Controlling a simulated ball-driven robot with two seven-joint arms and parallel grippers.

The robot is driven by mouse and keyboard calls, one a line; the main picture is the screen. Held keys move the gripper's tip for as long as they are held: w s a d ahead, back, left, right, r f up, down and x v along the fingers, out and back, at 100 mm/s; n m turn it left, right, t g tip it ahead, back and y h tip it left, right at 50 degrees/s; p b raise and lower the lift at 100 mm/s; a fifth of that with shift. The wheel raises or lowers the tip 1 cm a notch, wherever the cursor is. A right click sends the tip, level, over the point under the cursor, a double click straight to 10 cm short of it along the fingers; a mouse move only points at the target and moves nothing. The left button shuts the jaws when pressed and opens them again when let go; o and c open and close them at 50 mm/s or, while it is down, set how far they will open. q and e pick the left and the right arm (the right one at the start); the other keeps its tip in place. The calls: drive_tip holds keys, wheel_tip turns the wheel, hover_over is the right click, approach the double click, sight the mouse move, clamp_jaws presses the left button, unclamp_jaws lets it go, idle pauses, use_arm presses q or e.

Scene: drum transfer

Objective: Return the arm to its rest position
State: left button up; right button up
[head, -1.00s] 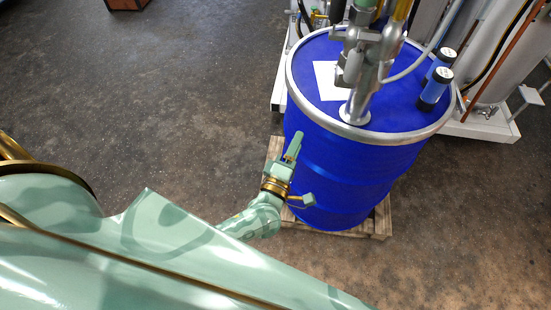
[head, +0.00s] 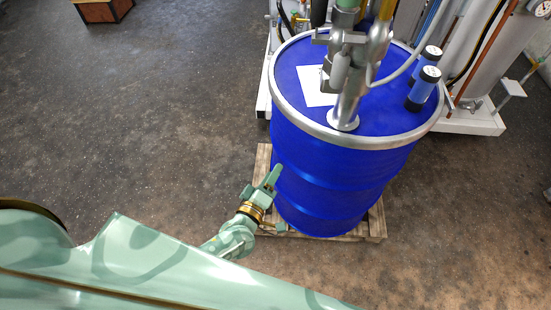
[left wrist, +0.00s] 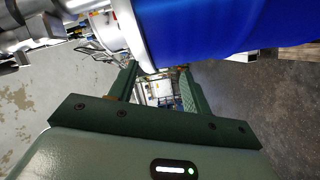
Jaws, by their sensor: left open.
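My left gripper (head: 266,182) shows in the head view in front of the left side of the blue drum (head: 335,178), low beside its wall. In the left wrist view its two green fingers (left wrist: 160,88) stand apart with nothing between them, so it is open and empty. The drum (left wrist: 210,30) fills the top of that view, close to the fingers; whether they touch it I cannot tell. My right gripper is in neither view.
The drum stands on a wooden pallet (head: 262,160). A metal pump fitting (head: 345,105) rises from its lid, with two blue cylinders (head: 422,90) beside it. White equipment (head: 470,120) stands behind. The floor (head: 150,110) to the left is clear, apart from a wooden box (head: 103,10) far back.

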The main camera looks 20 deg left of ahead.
use_arm(q)
drive_tip(key=shift+d, duration=0.1)
drive_tip(key=s+a+f+m+g+b, duration=0.1)
drive_tip(key=s+f+m+g, duration=0.3)
drive_tip(key=f, duration=0.4)
drive_tip(key=s+a+f+m+g+h+b, duration=0.1)
drive_tip(key=s+f+m+g, duration=0.1)
drive_tip(key=s+f+m, duration=0.45)
drive_tip(key=s+a+f+m+g+b, duration=0.1)
drive_tip(key=s+f+m+g, duration=0.15)
drive_tip(key=f, duration=0.75)
drive_tip(key=s+a+f+m+g+y+b, duration=0.1)
drive_tip(key=s+a+f+g+b, duration=0.1)
drive_tip(key=s+f, duration=0.3)
drive_tip(key=s+a+f+m+g+b, duration=0.1)
drive_tip(key=s+f, duration=0.4)
drive_tip(key=s, duration=0.7)
drive_tip(key=s+a+f+m+g+y+b, duration=0.1)
drive_tip(key=s+a+f+g+b, duration=0.2)
drive_tip(key=s, duration=0.6)
wheel_tip(320, 180, down, 2)
drive_tip(key=shift+s+a+f+g+y+b, duration=0.1)
drive_tip(key=shift+s+a+g+y+b, duration=0.15)
drive_tip(key=shift+g, duration=0.8)
drive_tip(key=shift+w, duration=0.1)
